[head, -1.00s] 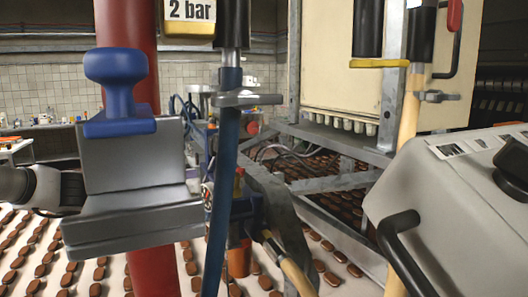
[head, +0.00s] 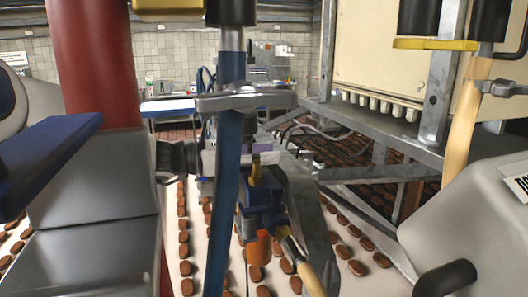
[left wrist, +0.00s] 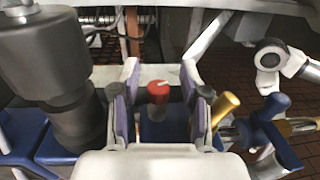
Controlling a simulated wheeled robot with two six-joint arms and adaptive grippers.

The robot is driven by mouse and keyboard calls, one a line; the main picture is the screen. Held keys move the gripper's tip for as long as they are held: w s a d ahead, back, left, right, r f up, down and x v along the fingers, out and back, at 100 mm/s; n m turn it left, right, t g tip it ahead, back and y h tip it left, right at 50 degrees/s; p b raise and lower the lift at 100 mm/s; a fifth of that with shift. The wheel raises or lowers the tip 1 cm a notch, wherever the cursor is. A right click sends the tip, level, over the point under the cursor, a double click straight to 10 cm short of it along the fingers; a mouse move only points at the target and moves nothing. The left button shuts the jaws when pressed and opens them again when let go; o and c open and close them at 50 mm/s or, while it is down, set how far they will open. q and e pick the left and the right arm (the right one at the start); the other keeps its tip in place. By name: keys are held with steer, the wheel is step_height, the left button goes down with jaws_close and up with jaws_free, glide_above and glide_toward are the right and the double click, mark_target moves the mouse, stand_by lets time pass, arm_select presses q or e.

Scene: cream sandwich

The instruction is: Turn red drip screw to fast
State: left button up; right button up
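The red drip screw (left wrist: 158,92) is a small round red knob with a white mark on top, on a blue body. In the left wrist view, it stands between the two purple-padded fingers of my left gripper (left wrist: 160,84). The fingers are open, with gaps visible on both sides of the knob. In the head view, my left gripper (head: 256,151) reaches in from the left, partly behind a blue hose, above the blue valve body (head: 262,195). The red knob is hidden there. The scale for fast cannot be read. My right gripper is not in view.
A gold fitting (left wrist: 226,108) stands close to the right finger. A grey metal frame (head: 350,172) is to the right. A conveyor with several brown biscuits (head: 185,250) runs below.

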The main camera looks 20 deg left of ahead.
arm_select(q)
steer(key=shift+s+a+r, duration=0.1)
steer(key=shift+s+a, duration=0.05)
steer(key=shift+s, duration=0.1)
steer(key=c, duration=0.5)
steer(key=shift+w+a, duration=0.2)
jaws_close()
steer(key=shift+s+d, duration=0.1)
steer(key=shift+f, duration=0.35)
steer(key=o, duration=0.8)
jaws_free()
steer(key=shift+d, duration=0.1)
steer(key=shift+c, duration=0.2)
steer(key=shift+w+d+r, duration=0.1)
steer(key=shift+w, duration=0.1)
